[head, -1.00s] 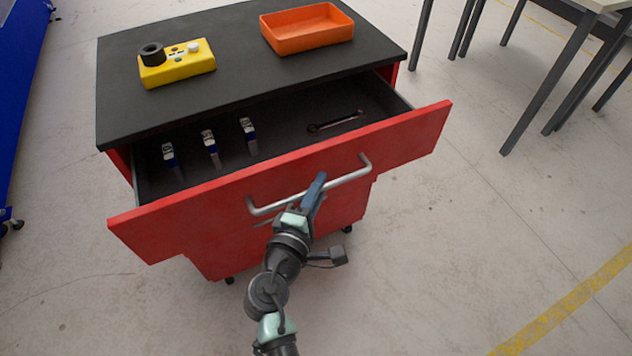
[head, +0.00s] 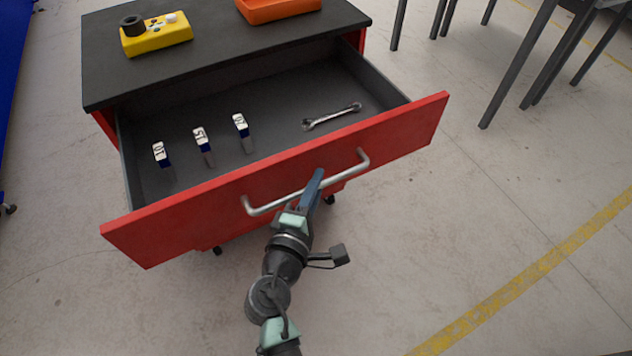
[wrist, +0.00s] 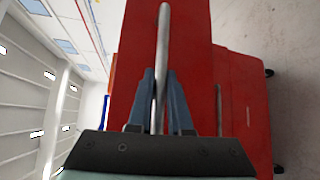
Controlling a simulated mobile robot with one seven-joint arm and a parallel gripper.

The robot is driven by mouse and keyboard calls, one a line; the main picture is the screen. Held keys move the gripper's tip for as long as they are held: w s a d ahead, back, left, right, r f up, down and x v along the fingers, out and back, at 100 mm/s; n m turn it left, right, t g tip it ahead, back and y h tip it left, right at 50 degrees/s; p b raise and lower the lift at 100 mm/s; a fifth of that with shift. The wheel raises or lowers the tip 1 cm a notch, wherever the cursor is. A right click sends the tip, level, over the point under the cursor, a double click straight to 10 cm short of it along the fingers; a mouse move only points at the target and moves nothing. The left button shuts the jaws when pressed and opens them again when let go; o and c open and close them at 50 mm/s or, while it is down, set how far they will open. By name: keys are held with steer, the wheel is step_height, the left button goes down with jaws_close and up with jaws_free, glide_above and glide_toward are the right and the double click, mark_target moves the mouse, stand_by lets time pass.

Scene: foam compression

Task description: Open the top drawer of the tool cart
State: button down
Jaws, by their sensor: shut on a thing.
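The red tool cart has a black top (head: 215,50), and its top drawer (head: 290,180) is pulled well out, with the dark inside showing. A silver bar handle (head: 345,180) runs across the drawer front. My gripper (head: 314,185) is shut on the handle near its middle. In the wrist view, the two blue fingers of my gripper (wrist: 160,100) stand on either side of the handle bar (wrist: 164,40). The red drawer front (wrist: 190,50) is right behind the bar.
In the drawer lie 3 labelled pieces (head: 203,140) and a wrench (head: 332,116). On the cart top are a yellow control box (head: 157,38) and an orange tray (head: 280,10). Dark table legs (head: 515,70) stand at the upper right. The floor in front and to the right is clear.

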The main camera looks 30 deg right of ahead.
steer(key=c, duration=0.8)
jaws_free()
steer(key=shift+c, duration=0.2)
steer(key=shift+a, duration=0.1)
steer(key=v, duration=1.3)
